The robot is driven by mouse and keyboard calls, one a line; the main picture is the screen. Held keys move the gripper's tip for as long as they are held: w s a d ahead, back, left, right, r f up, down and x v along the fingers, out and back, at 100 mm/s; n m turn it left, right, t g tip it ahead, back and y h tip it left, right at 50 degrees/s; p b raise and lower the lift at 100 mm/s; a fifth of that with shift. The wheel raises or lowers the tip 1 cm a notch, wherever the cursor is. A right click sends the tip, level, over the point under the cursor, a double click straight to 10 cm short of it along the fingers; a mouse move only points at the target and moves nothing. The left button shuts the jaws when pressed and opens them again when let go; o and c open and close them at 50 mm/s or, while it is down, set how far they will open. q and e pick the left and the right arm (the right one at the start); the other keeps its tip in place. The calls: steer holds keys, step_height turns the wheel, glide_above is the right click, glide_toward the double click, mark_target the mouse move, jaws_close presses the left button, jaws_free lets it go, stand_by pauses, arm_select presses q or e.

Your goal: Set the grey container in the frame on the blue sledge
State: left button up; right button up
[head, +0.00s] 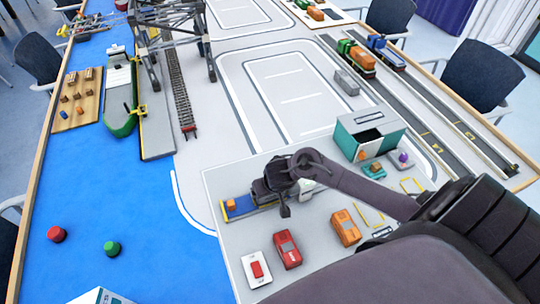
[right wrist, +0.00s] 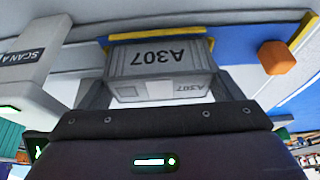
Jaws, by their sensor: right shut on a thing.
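The grey container (right wrist: 160,62), marked A307, sits between the two fingers of my right gripper (right wrist: 158,92) in the right wrist view. The gripper is shut on it. In the head view my right gripper (head: 274,190) is over the blue sledge (head: 243,207) and hides much of it. A yellow bar of the frame (right wrist: 158,37) runs along the container's far edge. Whether the container rests on the sledge or hangs just above it, I cannot tell. An orange block (head: 231,205) sits at the sledge's left end, clear of the container. My left gripper is not in view.
A white scan post (right wrist: 32,62) stands close beside the gripper. A teal-and-white shed (head: 368,132) is at the right. Another grey container (head: 346,82) lies farther back.

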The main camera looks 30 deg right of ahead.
steer(key=o, duration=0.9)
steer(key=shift+f, duration=0.15)
steer(key=shift+c, duration=0.2)
steer(key=p+v, duration=0.5)
steer(key=v, duration=0.7)
steer(key=shift+r, duration=0.2)
steer(key=shift+s, duration=0.1)
